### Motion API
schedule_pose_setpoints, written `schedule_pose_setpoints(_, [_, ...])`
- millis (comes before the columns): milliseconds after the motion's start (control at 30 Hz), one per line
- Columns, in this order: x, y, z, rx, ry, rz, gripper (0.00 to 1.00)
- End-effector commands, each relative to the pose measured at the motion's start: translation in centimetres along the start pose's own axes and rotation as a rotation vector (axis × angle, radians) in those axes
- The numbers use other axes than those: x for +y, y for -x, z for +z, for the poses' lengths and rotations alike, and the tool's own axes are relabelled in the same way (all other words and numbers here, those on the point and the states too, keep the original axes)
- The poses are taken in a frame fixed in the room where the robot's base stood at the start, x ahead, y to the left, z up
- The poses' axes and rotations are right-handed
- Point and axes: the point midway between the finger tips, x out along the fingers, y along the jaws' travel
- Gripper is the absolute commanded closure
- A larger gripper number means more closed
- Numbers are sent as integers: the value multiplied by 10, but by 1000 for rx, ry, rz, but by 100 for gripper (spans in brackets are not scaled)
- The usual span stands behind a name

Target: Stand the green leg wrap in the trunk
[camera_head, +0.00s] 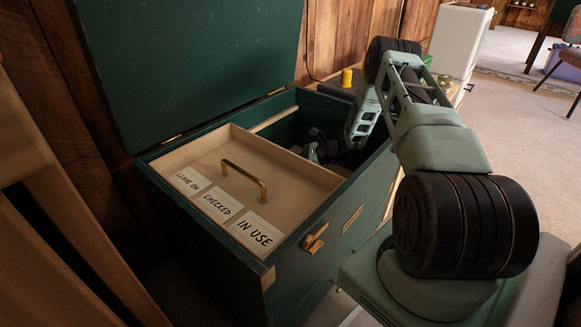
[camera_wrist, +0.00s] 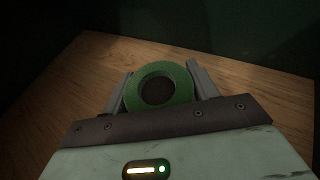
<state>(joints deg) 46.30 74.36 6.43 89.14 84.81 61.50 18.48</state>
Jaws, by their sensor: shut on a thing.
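The green leg wrap (camera_wrist: 183,88) is a rolled ring with a dark round hole, seen end-on in the wrist view. My gripper (camera_wrist: 160,70) is shut on it, with a grey finger on each side. The open dark green trunk (camera_head: 205,270) stands in front of me, its lid raised. In the head view my gripper (camera_head: 318,150) is down inside the trunk's open right part, and the wrap cannot be made out there. Below the wrap is the wooden trunk floor (camera_wrist: 90,75); whether the wrap touches it I cannot tell.
A wooden tray (camera_head: 215,155) with a brass handle covers the trunk's left part, labelled LEAVE ON, CHECKED and IN USE. A yellow roll (camera_head: 347,77) stands on a surface behind the trunk, near a white box (camera_head: 460,40). Dark trunk walls surround the gripper.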

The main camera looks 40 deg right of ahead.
Motion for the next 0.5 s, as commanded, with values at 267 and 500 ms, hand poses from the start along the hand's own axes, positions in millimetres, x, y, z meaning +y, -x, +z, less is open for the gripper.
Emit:
schedule_pose_setpoints(267, [0,-1,-2,-1,0,-1,66])
schedule_pose_setpoints(500, [0,0,-1,0,0,-1,20])
